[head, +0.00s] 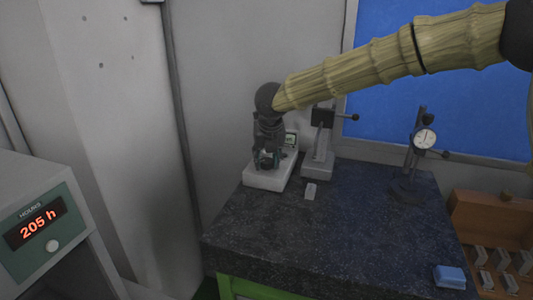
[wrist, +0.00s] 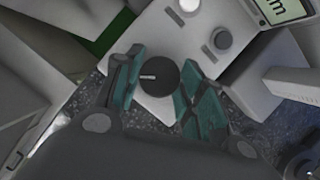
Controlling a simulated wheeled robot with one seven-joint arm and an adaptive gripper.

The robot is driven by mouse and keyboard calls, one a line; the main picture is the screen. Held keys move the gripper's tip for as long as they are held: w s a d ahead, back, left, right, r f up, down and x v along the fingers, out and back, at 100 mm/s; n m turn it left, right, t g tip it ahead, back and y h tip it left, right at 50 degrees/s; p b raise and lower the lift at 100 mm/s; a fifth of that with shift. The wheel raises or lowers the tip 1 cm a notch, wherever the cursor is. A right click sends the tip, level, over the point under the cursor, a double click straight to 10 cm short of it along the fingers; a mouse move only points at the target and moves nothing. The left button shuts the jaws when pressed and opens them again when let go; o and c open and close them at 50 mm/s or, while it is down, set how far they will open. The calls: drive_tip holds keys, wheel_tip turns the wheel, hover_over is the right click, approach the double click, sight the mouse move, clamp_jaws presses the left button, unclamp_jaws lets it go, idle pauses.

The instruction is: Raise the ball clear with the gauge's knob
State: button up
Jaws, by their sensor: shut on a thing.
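The gauge stands on a pale base (head: 262,179) at the back left of the dark table, with its small display (head: 291,140) showing beside my gripper (head: 267,160). My wrist hides much of the gauge's body. In the wrist view, the gauge's round black knob (wrist: 158,76), with a white line on its face, sits between the teal pads of my gripper (wrist: 157,86). The gripper is shut on the knob. The display (wrist: 283,10) also shows at the top right there. I cannot make out the ball in either view.
The dark stone table (head: 340,235) is mostly clear in front. A dial indicator stand (head: 422,140), blue box (head: 450,277) and wooden case (head: 490,215) are further right.

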drive_tip(key=shift+n+p, duration=0.5)
drive_tip(key=shift+n, duration=0.2)
drive_tip(key=o, duration=1)
drive_tip(key=shift+r, duration=0.1)
drive_tip(key=v, duration=1.2)
drive_tip(key=shift+w+d, duration=0.1)
drive_tip(key=shift+d, duration=0.2)
